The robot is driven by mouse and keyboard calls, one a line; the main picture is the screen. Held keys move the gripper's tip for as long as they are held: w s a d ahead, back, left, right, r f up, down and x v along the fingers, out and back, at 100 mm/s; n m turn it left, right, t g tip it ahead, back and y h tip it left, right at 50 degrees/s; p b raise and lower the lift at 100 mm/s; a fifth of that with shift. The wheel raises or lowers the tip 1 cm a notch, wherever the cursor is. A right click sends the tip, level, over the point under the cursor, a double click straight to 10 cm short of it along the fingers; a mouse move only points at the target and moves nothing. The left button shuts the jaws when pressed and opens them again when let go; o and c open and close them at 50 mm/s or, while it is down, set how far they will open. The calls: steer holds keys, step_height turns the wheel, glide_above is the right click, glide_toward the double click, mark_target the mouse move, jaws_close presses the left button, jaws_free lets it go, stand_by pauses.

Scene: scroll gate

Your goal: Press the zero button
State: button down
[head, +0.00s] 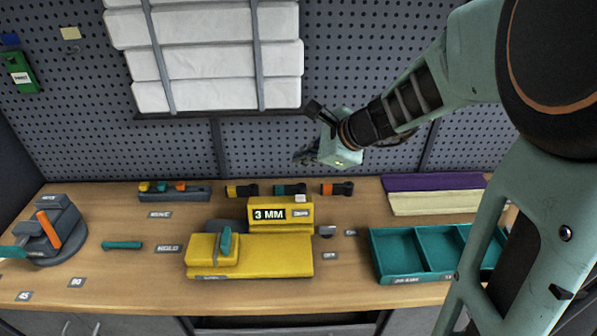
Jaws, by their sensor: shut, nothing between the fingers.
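A yellow device (280,250) stands in the middle of the wooden bench, with a teal lever on its left block. Its upright panel has a dark display (269,214) reading "3 MM". Right of the display is a small dark label (300,213), too small to read surely. A small pale button (300,198) sits on the panel's top edge above that label; it looks like the zero button. My gripper (304,157) is shut and empty, in the air above and apart from the panel. Its fingertips point left and are small in view.
A teal divided tray (397,276) stands at the right, with purple and cream strips (430,183) behind it. Several dark-handled tools (290,189) lie behind the device. A grey clamp-like tool (62,225) stands at the left. White packages (205,75) hang on the pegboard.

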mark_target(302, 199)
step_height(302, 199, down, 9)
steer(key=b, duration=0.8)
stand_by(1.4)
steer(key=shift+f+b, duration=0.35)
steer(key=shift+b, duration=0.15)
steer(key=shift+f+b, duration=0.55)
stand_by(0.5)
steer(key=shift+r, duration=0.15)
steer(key=shift+r+p, duration=0.8)
